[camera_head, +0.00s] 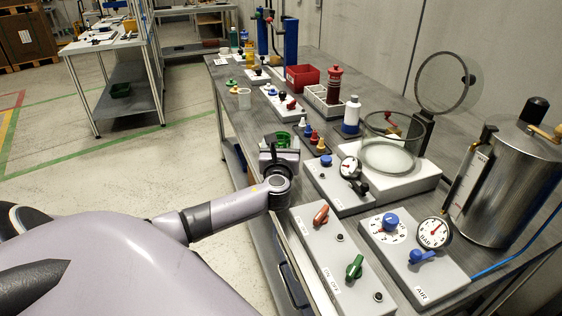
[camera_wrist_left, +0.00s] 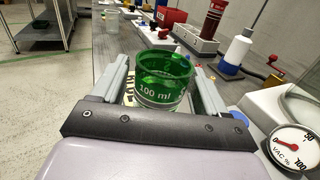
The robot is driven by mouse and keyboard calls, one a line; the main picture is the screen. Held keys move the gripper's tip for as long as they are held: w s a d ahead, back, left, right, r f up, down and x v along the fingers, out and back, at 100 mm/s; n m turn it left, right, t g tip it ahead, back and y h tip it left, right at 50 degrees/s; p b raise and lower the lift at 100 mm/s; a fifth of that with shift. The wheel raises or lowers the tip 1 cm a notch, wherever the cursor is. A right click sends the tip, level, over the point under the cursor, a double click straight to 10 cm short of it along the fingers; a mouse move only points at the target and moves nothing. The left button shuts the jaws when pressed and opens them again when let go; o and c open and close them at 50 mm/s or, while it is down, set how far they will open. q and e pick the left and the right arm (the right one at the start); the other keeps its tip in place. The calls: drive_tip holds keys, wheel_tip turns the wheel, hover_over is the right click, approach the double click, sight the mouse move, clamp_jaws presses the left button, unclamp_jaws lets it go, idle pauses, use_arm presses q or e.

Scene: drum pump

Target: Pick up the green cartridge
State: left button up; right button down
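A green see-through cup-like cartridge (camera_wrist_left: 165,78) marked "100 ml" stands upright in the left wrist view, between the two fingers of my left gripper (camera_wrist_left: 160,72). Bare bench and part of a label show between the left finger and its wall, so the fingers look open around it. The right finger looks very near its wall; contact cannot be told. In the head view my left gripper (camera_head: 280,150) is at the bench's near edge, and the green cartridge (camera_head: 283,137) shows just beyond it, partly hidden. My right gripper is not in view.
Several small coloured pieces (camera_head: 312,137) stand in a holder right of the gripper. A gauge panel (camera_head: 345,190), a round plate with a glass ring (camera_head: 392,160) and a white bottle with blue bands (camera_head: 351,116) are nearby. Floor left of the bench is clear.

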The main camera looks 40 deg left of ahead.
use_arm(q)
drive_tip(key=c, duration=1.2)
drive_tip(key=shift+r, duration=0.15)
